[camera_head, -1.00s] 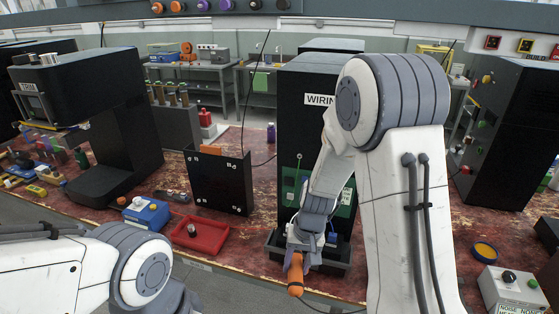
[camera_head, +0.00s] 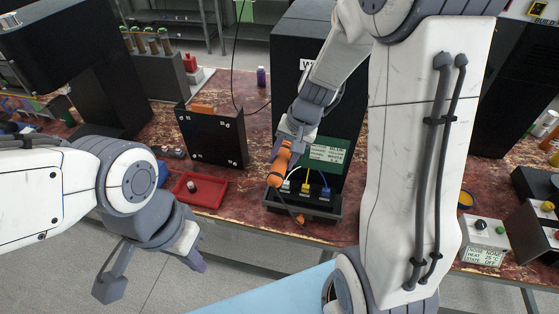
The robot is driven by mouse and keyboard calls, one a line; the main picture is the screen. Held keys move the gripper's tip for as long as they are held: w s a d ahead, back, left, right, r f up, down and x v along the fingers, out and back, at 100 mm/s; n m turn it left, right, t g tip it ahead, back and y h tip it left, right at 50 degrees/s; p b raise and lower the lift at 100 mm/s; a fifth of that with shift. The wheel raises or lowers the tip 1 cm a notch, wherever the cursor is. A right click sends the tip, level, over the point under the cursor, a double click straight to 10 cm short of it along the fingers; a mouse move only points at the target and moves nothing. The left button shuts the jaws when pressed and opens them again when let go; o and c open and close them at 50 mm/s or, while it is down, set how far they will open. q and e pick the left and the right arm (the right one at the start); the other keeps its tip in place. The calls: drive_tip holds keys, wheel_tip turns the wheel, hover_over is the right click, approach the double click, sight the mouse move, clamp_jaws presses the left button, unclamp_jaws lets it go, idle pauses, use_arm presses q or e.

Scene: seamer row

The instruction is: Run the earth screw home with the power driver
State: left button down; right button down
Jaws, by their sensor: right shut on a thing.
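My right gripper (camera_head: 288,146) is shut on the orange power driver (camera_head: 279,168), held tilted in front of the black wiring cabinet (camera_head: 296,80). The driver's lower end is near the terminals at the cabinet's foot. White, yellow and blue wires (camera_head: 304,184) run to pale terminal blocks (camera_head: 304,191) there. I cannot make out the earth screw or whether the driver touches anything. A green panel with a label card (camera_head: 328,153) is just right of the driver. My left gripper (camera_head: 150,276) is open and empty, in front of the bench, its fingers wide apart.
A red tray (camera_head: 200,203) with a small dark part lies on the bench (camera_head: 235,186) left of the cabinet. A black upright panel (camera_head: 213,140) stands behind it. A control box with a green button (camera_head: 485,240) is at right. The floor before the bench is clear.

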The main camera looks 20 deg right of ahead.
sight(287, 145)
drive_tip(key=shift+w+d+p, duration=0.15)
drive_tip(key=shift+w+d, duration=0.4)
drive_tip(key=shift+w, duration=0.3)
drive_tip(key=shift+w+d+p, duration=0.15)
drive_tip(key=shift+w+d, duration=0.4)
drive_tip(key=shift+w, duration=0.3)
drive_tip(key=shift+w+d+r, duration=0.15)
drive_tip(key=shift+w+d, duration=0.1)
drive_tip(key=shift+w, duration=0.15)
idle(2.1)
drive_tip(key=shift+s+a+b, duration=0.2)
drive_tip(key=shift+s+a, duration=0.4)
drive_tip(key=shift+s, duration=0.3)
drive_tip(key=shift+s+a+b, duration=0.15)
drive_tip(key=shift+s+a, duration=0.45)
drive_tip(key=shift+s, duration=0.25)
drive_tip(key=shift+s+a+b, duration=0.2)
drive_tip(key=shift+s+a, duration=0.4)
drive_tip(key=shift+s, duration=0.3)
